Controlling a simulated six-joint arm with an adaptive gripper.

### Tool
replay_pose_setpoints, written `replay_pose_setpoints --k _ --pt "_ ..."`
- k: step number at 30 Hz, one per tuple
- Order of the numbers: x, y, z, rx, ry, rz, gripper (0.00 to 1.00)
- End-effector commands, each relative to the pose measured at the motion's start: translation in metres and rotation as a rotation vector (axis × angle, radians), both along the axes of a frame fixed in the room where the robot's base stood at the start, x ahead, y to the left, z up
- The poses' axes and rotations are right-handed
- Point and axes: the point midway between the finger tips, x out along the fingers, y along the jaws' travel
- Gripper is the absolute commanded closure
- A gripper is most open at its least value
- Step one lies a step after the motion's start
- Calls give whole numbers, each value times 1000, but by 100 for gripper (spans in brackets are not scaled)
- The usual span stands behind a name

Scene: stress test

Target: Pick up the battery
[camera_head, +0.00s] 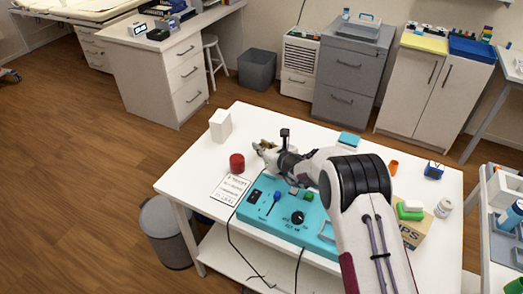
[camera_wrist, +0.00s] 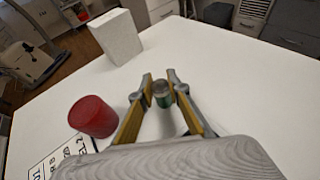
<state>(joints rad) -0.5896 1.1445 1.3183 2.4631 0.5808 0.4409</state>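The battery (camera_wrist: 161,92), a small cylinder with a grey end and a dark green side, shows in the wrist view between the fingertips of my gripper (camera_wrist: 160,80). The fingers stand apart, one on each side of it, very close to its sides. I cannot tell whether they press on it or whether it rests on the table. In the head view my gripper (camera_head: 264,147) is over the white table near its back left part; I cannot make out the battery clearly there.
A red cylinder (camera_head: 237,163) and a white block (camera_head: 220,125) stand left of my gripper. A printed sheet (camera_head: 230,189) and a teal panel box (camera_head: 283,212) lie nearer the front. A cardboard box (camera_head: 414,231) stands at the right. The table (camera_head: 262,117) is clear behind my gripper.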

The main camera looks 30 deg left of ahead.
Motion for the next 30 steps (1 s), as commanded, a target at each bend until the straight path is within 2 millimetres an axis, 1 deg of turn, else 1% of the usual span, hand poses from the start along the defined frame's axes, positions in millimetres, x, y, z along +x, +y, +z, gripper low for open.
replay_pose_setpoints --k 11,17,23,30 --pt "0 0 1 0 0 0 100" --pt "0 0 7 0 -1 0 100" --pt "0 0 25 0 -2 -1 100" --pt "0 0 59 0 -3 0 100"
